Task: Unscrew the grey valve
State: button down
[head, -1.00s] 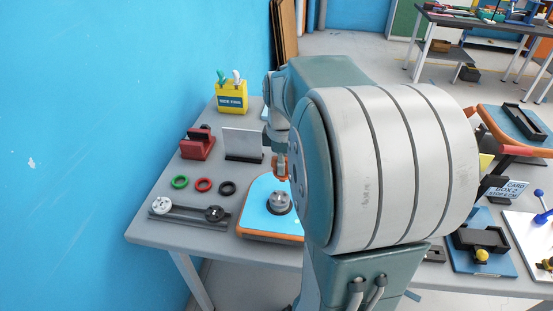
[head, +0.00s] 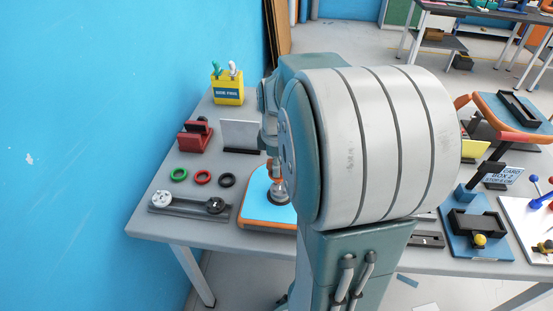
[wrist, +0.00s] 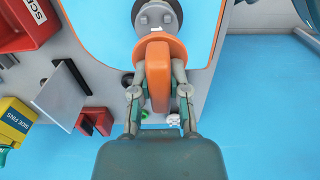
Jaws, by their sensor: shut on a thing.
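The board (head: 253,200) is blue with an orange rim and lies on the grey table; it also shows in the wrist view (wrist: 93,20). The grey valve (head: 279,196) sits in a dark ring on the board, and its lobed top is at the upper edge of the wrist view (wrist: 157,14). My gripper (wrist: 158,78) is shut on an orange tool (wrist: 158,72), with one finger on each side. The tool's far end is over or at the valve; I cannot tell whether it is engaged. In the head view my gripper (head: 272,163) is partly hidden by my arm.
Green (head: 179,174), red (head: 203,177) and black rings (head: 227,180) lie left of the board, near a grey rail (head: 187,208). A grey upright panel (head: 240,135), red holder (head: 195,135) and yellow fin box (head: 228,90) stand behind. The blue wall (head: 120,120) borders the table's left.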

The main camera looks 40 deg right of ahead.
jog(key=shift+d+f, duration=0.25)
jog(key=shift+f, duration=0.35)
jog(key=shift+d+f, duration=0.25)
jog(key=shift+f, duration=0.3)
jog(key=shift+a, duration=0.4)
jog(key=shift+d, duration=0.3)
jog(key=shift+a, duration=0.15)
jog(key=shift+f, duration=1.05)
jog(key=c, duration=0.5)
grip_release()
jog(key=shift+c, duration=0.2)
jog(key=shift+r, duration=0.1)
